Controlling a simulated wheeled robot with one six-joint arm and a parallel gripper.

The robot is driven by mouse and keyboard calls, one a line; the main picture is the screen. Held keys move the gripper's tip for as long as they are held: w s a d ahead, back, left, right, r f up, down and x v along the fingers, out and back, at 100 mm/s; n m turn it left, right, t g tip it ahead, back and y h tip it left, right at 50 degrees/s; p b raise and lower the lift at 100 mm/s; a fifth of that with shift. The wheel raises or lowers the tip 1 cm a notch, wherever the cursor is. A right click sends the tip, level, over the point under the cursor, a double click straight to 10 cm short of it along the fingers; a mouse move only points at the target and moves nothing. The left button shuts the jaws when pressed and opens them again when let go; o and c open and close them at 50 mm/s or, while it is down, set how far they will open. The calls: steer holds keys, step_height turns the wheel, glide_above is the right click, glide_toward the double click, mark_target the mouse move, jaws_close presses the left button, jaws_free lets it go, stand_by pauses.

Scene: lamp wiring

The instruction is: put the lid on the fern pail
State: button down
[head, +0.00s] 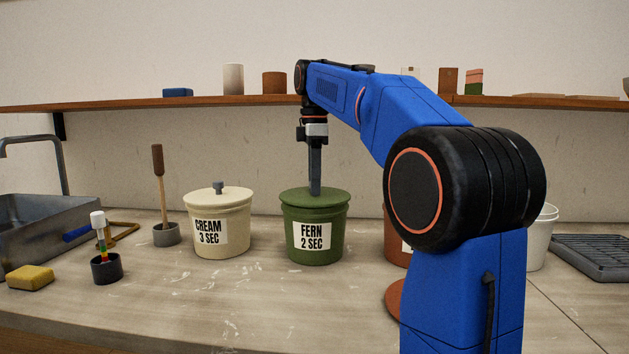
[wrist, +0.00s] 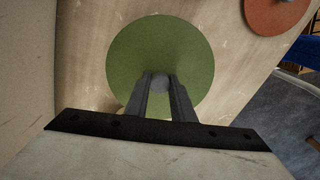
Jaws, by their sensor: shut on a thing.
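The fern pail (head: 312,240) is dark green with a label reading FERN 2 SEC, and stands upright on the counter. A green lid (head: 325,197) lies level over the pail's mouth; I cannot tell whether it is fully seated. My gripper (head: 315,188) points straight down above the lid's middle. In the wrist view, my gripper (wrist: 162,90) is shut on the grey knob (wrist: 161,83) at the centre of the green lid (wrist: 190,60). The lid hides the pail in the wrist view.
A cream pail (head: 220,240) with its lid on stands left of the fern pail. A terracotta pail (head: 396,250) is partly hidden behind my arm, with a terracotta lid (head: 393,300) on the counter in front. A white tub (head: 543,240) is at right. A shelf (head: 220,101) runs behind.

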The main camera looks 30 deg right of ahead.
steer(key=shift+f, duration=0.35)
steer(key=c, duration=1.4)
jaws_free()
steer(key=shift+c, duration=0.2)
steer(key=shift+r, duration=0.1)
step_height(320, 180, up, 7)
steer(key=shift+f, duration=0.15)
steer(key=shift+r, duration=0.3)
